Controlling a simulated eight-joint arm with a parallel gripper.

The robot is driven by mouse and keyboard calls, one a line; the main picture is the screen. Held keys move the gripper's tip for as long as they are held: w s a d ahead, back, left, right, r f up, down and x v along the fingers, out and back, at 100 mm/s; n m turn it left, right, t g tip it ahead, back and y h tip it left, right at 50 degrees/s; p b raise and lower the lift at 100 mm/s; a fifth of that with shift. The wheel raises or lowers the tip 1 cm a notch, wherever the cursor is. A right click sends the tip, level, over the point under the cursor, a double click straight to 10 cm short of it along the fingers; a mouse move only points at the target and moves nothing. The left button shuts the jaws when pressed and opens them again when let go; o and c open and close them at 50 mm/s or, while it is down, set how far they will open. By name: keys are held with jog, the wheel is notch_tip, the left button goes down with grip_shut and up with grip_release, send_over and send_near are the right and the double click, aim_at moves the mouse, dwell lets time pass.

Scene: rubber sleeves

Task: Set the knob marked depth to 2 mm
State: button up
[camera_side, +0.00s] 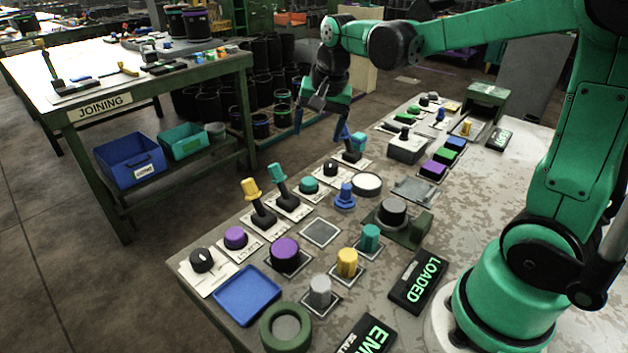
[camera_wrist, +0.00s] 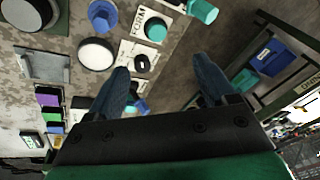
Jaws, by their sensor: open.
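Two small black knobs on pale plates show in the side view: one at the front left corner of the table (camera_side: 201,260) and one further back (camera_side: 330,168). I cannot read the word depth or a 2 mm mark by either. My gripper (camera_side: 320,125) is open and empty, above the far left edge of the table. In the wrist view, a black knob with a white mark (camera_wrist: 142,64) shows beyond my open fingers (camera_wrist: 160,66), near the left fingertip and apart from it. Its scale is too small to read.
A teal button marked FORM (camera_wrist: 155,29), a blue knob (camera_side: 345,196) and a white round disc (camera_side: 367,184) lie close by. Yellow (camera_side: 251,188) and teal (camera_side: 277,173) levers stand up at the left edge. The joining table (camera_side: 100,102) is across a floor gap.

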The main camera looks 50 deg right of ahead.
jog(key=w+d+f+m+g, duration=0.1)
jog(key=w+d+f+m, duration=0.2)
jog(key=d+m, duration=0.15)
jog(key=m+g, duration=0.2)
jog(key=m, duration=0.2)
send_over(331, 164)
jog(key=shift+y, duration=0.4)
notch_tip(331, 164, down, 5)
jog(key=shift+a+r, duration=0.1)
jog(key=shift+f+m, duration=0.25)
jog(key=shift+f, duration=2.7)
grip_shut()
